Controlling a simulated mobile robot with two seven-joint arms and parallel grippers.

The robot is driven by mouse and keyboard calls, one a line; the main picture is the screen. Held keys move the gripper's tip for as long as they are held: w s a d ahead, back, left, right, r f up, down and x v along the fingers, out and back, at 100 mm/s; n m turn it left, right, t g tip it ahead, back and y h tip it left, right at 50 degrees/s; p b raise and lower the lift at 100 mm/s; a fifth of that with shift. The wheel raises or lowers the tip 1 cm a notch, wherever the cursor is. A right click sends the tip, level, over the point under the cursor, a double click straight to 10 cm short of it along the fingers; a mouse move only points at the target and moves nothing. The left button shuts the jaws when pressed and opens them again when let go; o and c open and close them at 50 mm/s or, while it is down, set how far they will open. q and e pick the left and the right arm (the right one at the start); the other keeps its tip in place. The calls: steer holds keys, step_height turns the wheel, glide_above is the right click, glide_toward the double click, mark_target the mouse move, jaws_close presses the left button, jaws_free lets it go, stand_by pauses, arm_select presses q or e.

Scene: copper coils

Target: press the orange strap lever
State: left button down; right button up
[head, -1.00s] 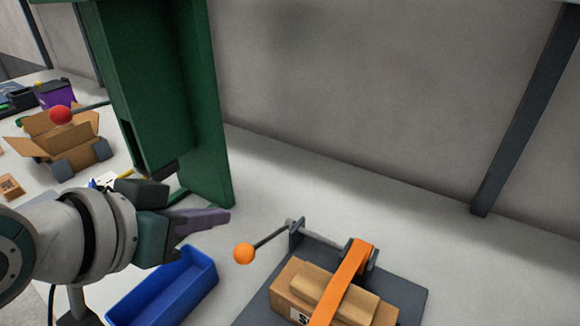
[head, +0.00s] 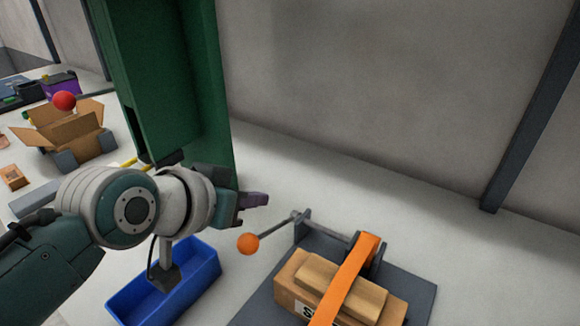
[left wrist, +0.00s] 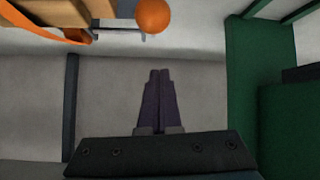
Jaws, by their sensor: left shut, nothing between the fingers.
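The strap lever ends in an orange ball knob (head: 248,243) on a thin dark rod that slopes up to a bracket on a dark grey base plate (head: 415,290). An orange strap (head: 355,272) runs over a cardboard box (head: 290,281) on that plate. My left gripper (head: 262,200) is shut and empty, just above and behind the knob in the head view, apart from it. In the left wrist view the shut purple fingers (left wrist: 158,88) point toward the orange knob (left wrist: 153,15), with a gap between. My right gripper is not in view.
A blue bin (head: 205,270) stands under my left arm. A green post (head: 165,80) rises just behind the gripper. An open cardboard carton (head: 70,135) with a red ball (head: 64,101) is at the far left. The surface right of the plate is clear.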

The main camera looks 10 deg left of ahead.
mark_target(247, 234)
arm_select(q)
steer(key=shift+s+f+p, duration=0.4)
steer(key=shift+s+f, duration=0.4)
steer(key=shift+f, duration=0.25)
steer(key=shift+s+a+f, duration=0.15)
steer(key=shift+s+f, duration=0.2)
steer(key=shift+s, duration=0.15)
steer(key=f+b, duration=0.1)
steer(key=b, duration=0.1)
steer(key=s+f+t+b, duration=0.1)
steer(key=f+b, duration=0.1)
steer(key=s+f+t+b, duration=0.1)
steer(key=f+b, duration=0.1)
steer(key=b, duration=0.1)
steer(key=shift+a+h, duration=0.35)
steer(key=shift+h, duration=0.05)
steer(key=shift+s+f+b, duration=0.15)
steer(key=shift+f+b, duration=0.2)
steer(key=shift+f, duration=0.25)
steer(key=shift+a, duration=0.1)
